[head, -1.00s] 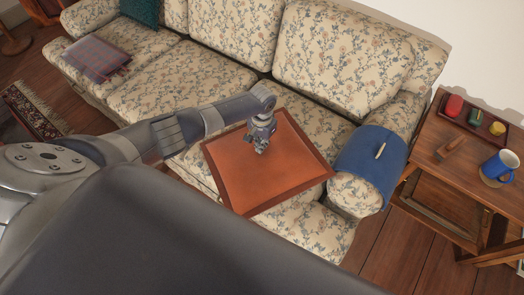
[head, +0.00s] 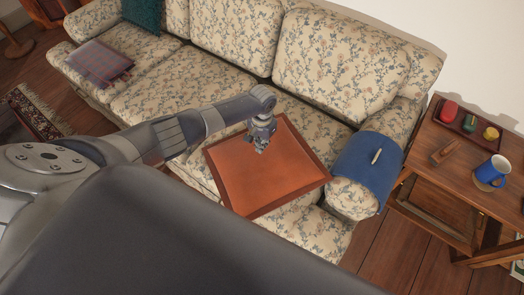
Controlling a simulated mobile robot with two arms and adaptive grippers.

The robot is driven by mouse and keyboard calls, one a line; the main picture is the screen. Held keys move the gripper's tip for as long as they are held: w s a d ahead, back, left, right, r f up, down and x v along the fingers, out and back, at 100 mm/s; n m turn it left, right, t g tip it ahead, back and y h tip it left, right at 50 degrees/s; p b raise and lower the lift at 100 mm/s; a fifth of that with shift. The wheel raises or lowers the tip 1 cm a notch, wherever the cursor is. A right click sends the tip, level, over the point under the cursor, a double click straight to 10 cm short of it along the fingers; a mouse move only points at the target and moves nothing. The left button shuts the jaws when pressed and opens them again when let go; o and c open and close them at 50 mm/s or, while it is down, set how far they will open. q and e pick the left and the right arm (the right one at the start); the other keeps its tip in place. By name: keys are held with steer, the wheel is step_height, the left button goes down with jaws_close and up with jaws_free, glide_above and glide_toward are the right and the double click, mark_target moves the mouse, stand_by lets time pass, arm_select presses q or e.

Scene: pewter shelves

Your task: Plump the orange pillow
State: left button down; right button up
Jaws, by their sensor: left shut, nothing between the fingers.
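The orange pillow (head: 270,178) has a brown border and lies on the right-hand seat of the floral sofa. It looks flat and square. My left gripper (head: 261,147) is over the pillow's upper part, with its fingers pointing down and shut on nothing. I cannot tell whether the fingertips touch the fabric. My left arm reaches in from the left and hides a bit of the sofa seat beside the pillow. My right gripper is not in view.
The floral sofa (head: 338,65) has a blue cloth (head: 367,165) with a small pale object over its right arm. A wooden side table (head: 453,178) at the right holds a blue mug (head: 492,170) and a tray (head: 468,123). A folded plaid blanket (head: 98,60) lies at the sofa's left.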

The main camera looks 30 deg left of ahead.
mark_target(262, 159)
arm_select(q)
steer(key=shift+f+b, duration=0.5)
steer(key=shift+f, duration=0.1)
steer(key=shift+f+b, duration=0.9)
steer(key=shift+f, duration=0.25)
steer(key=shift+f+b, duration=0.65)
steer(key=shift+f, duration=0.2)
steer(key=shift+f+b, duration=0.8)
steer(key=shift+f, duration=0.35)
steer(key=shift+s+f, duration=0.1)
steer(key=shift+f, duration=0.05)
